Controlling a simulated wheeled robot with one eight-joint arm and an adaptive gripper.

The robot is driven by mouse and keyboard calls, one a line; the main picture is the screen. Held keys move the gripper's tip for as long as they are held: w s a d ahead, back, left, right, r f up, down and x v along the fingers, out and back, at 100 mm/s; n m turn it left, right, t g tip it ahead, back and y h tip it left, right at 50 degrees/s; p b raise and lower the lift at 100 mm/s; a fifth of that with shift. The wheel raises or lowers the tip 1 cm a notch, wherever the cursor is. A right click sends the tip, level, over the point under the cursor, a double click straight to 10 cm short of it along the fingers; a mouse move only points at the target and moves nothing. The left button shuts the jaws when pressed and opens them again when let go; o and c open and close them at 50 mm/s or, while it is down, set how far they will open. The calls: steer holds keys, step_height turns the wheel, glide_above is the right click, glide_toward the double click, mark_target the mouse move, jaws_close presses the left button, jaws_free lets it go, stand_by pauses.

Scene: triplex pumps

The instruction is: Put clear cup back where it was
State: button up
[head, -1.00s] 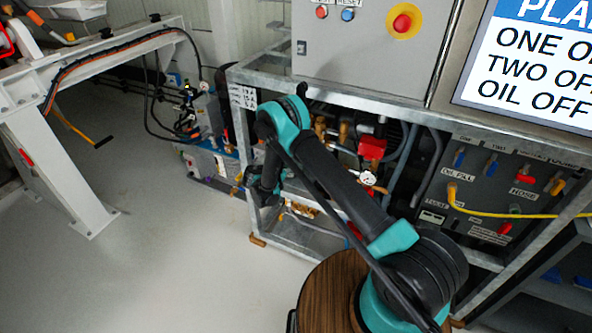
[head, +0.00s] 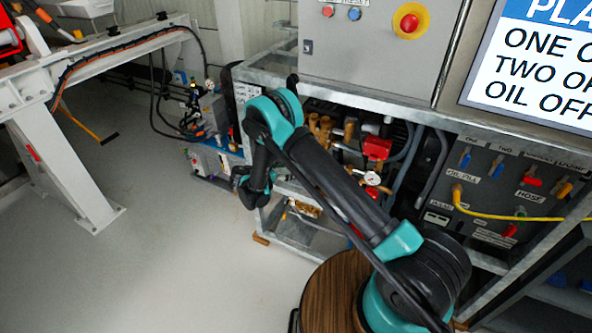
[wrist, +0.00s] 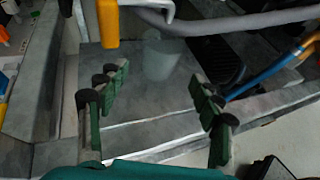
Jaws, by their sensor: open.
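A clear cup (wrist: 160,57), pale and see-through, appears upright on a grey metal shelf (wrist: 130,105) in the wrist view. It is beyond my fingertips and near the middle of the gap between them. My gripper (wrist: 160,82) is open, with its dark green padded fingers apart and nothing between them. In the head view my gripper (head: 252,188) hangs low beside the left end of the pump frame, and its fingers are hard to make out. I cannot make out the cup in the head view.
In the wrist view, a yellow part (wrist: 108,22) and a grey hose (wrist: 235,24) lie close above the cup. A blue-handled bar (wrist: 268,75) is at the right. In the head view, the metal pump frame (head: 290,225) stands beside open grey floor (head: 170,265).

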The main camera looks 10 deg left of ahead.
steer(key=shift+v, duration=2)
